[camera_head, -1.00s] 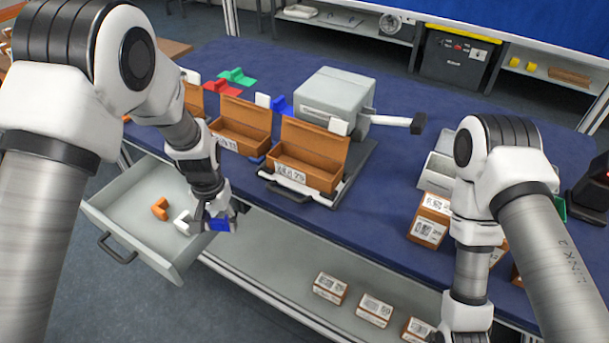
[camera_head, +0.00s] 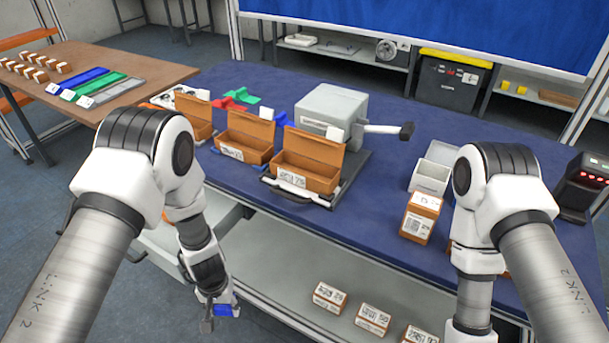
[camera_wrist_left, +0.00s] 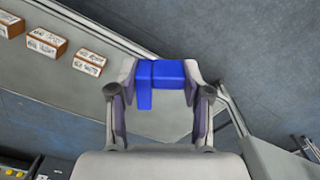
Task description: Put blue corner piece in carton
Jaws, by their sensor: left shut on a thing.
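My left gripper (camera_head: 217,312) is shut on a blue corner piece (camera_head: 227,310) and holds it in front of the table, below the tabletop. In the left wrist view the blue corner piece (camera_wrist_left: 160,76) sits between the two fingers of the gripper (camera_wrist_left: 160,100), and its L shape shows. Three open brown cartons stand along the table's front left: one at the left (camera_head: 190,120), one in the middle (camera_head: 240,148) and one nearest (camera_head: 305,178), on a black-and-white holder. They are behind and above my left gripper. My right gripper is out of view.
A drawer (camera_head: 228,215) below the table is partly hidden by my left arm. Labelled boxes (camera_head: 372,320) lie on the lower shelf. A grey machine (camera_head: 330,108) with a lever stands behind the cartons. A scanner device (camera_head: 585,185) is at the right.

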